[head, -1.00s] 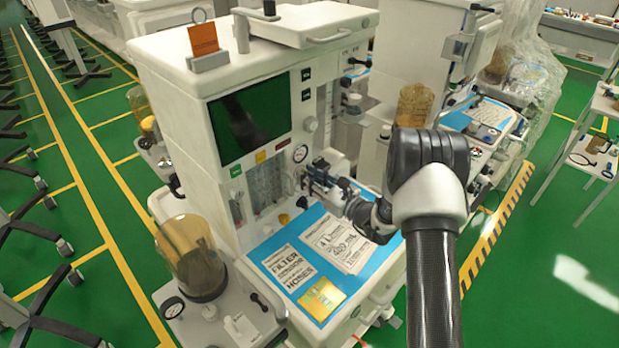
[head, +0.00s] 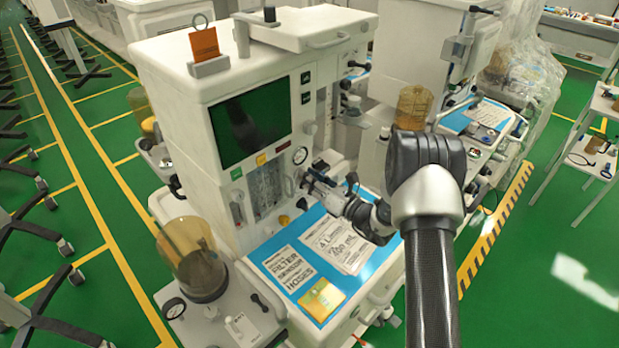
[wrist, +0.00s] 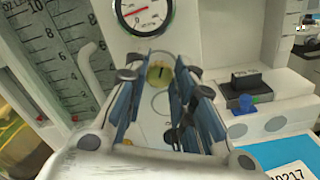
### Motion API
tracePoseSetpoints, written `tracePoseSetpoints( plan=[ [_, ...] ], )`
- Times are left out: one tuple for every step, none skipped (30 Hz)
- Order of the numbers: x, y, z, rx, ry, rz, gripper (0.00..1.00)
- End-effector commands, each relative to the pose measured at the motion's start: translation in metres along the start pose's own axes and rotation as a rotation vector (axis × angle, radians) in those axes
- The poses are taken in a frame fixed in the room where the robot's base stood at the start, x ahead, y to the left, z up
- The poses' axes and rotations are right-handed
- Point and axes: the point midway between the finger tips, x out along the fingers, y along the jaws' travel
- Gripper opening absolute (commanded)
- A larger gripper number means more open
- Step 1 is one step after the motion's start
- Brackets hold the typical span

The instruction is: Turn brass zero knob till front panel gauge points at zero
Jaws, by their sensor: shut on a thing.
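The brass zero knob (wrist: 160,73) is a small round yellowish disc with a dark slot mark, on the white front panel. My gripper (wrist: 161,76) has its two blue-padded fingers closed around the knob from left and right. In the head view my gripper (head: 306,180) reaches the panel just below the gauge, and it hides the knob. The front panel gauge (wrist: 143,14) is a white dial with a red needle pointing roughly left; its top is cut off. It also shows small in the head view (head: 300,155). I cannot read its exact value.
A flowmeter scale (wrist: 55,45) and a pale tube stand left of the gauge. A black-and-blue fitting (wrist: 245,92) is at the right. Below my gripper is the blue work surface (head: 262,248) with printed sheets. An amber canister (head: 190,258) stands at the front left.

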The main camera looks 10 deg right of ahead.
Motion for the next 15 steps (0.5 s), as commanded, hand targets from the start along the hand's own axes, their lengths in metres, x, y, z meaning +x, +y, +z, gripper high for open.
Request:
tracePoseSetpoints(
  plan=[
    [0.0000, 0.0003, 0.0010, 0.044, 0.000, 0.000, 0.00],
    [0.0000, 0.0003, 0.0010, 0.072, 0.000, 0.000, 0.00],
    [0.0000, 0.0002, 0.0011, 0.110, 0.000, 0.000, 0.00],
    [0.0000, 0.0001, 0.0011, 0.139, 0.000, 0.000, 0.00],
    [0.0000, 0.0000, 0.0012, 0.167, 0.000, 0.000, 0.00],
    [0.0000, -0.0001, 0.0012, 0.205, 0.000, 0.000, 0.00],
    [0.0000, -0.0002, 0.0011, 0.234, 0.000, 0.000, 0.00],
    [0.0000, -0.0003, 0.0010, 0.262, 0.000, 0.000, 0.00],
    [0.0000, -0.0004, 0.0009, 0.300, 0.000, 0.000, 0.00],
    [0.0000, -0.0005, 0.0008, 0.329, 0.000, 0.000, 0.00],
    [0.0000, -0.0007, 0.0008, 0.357, 0.000, 0.000, 0.00],
    [0.0000, -0.0008, 0.0008, 0.394, 0.000, 0.000, 0.00],
    [0.0000, -0.0008, 0.0008, 0.422, 0.000, 0.000, 0.00],
    [0.0000, -0.0009, 0.0009, 0.449, 0.000, 0.000, 0.00],
    [0.0001, -0.0010, 0.0010, 0.484, 0.000, 0.000, 0.00]
  ],
)
